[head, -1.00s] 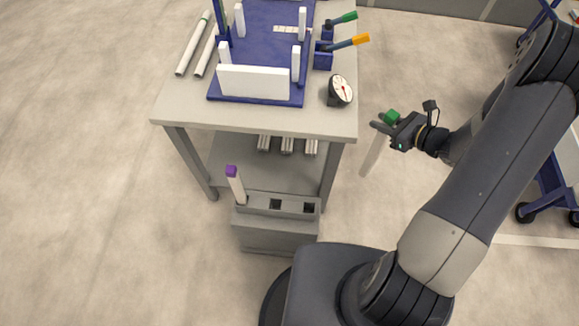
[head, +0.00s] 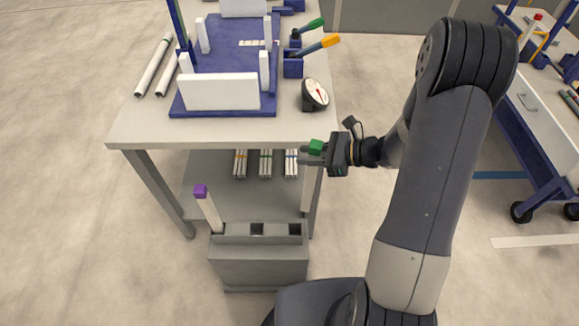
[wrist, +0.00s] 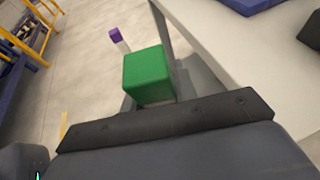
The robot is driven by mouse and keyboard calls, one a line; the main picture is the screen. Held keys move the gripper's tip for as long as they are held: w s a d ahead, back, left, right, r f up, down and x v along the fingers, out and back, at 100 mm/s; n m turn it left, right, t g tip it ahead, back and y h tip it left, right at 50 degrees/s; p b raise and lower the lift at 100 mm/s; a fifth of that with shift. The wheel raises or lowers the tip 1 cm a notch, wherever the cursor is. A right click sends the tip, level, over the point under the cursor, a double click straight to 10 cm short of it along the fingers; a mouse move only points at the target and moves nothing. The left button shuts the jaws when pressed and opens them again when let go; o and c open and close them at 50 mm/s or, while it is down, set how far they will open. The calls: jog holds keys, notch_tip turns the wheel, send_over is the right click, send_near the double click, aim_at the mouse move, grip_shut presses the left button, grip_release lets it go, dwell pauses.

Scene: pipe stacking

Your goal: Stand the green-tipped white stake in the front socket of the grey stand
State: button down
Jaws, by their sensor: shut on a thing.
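My gripper (head: 313,155) is shut on the green-tipped white stake (head: 306,190) just below its green tip. The white body hangs down nearly upright, its lower end close to the right end of the grey stand (head: 258,262) in the head view. Whether it is above or beside the stand is unclear. In the wrist view the green tip (wrist: 148,75) stands beyond the dark gripper edge (wrist: 165,122). The stand's left socket holds a purple-tipped white stake (head: 207,208), leaning slightly. The middle and right sockets look dark and empty.
A grey workbench (head: 130,128) with a blue fixture (head: 225,50) and a dial gauge (head: 315,94) stands behind the stand. Its leg and lower shelf, with several pipes, are close to the held stake. A blue cart (head: 530,140) is at right.

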aim_at(310, 181)
jog(key=s+a+r+n+g+b, duration=0.1)
jog(key=s+a+r+n+g, duration=0.25)
jog(key=s+a, duration=0.2)
notch_tip(310, 181, down, 14)
jog(key=b, duration=1.2)
jog(key=shift+d+m, duration=0.25)
jog(key=shift+m, duration=0.1)
jog(key=shift+s, duration=0.1)
jog(key=c, duration=1)
grip_release()
jog(key=shift+c, duration=0.2)
jog(key=p+v, duration=0.1)
jog(key=v, duration=0.9)
jog(key=shift+d, duration=0.5)
jog(key=shift+a, duration=0.1)
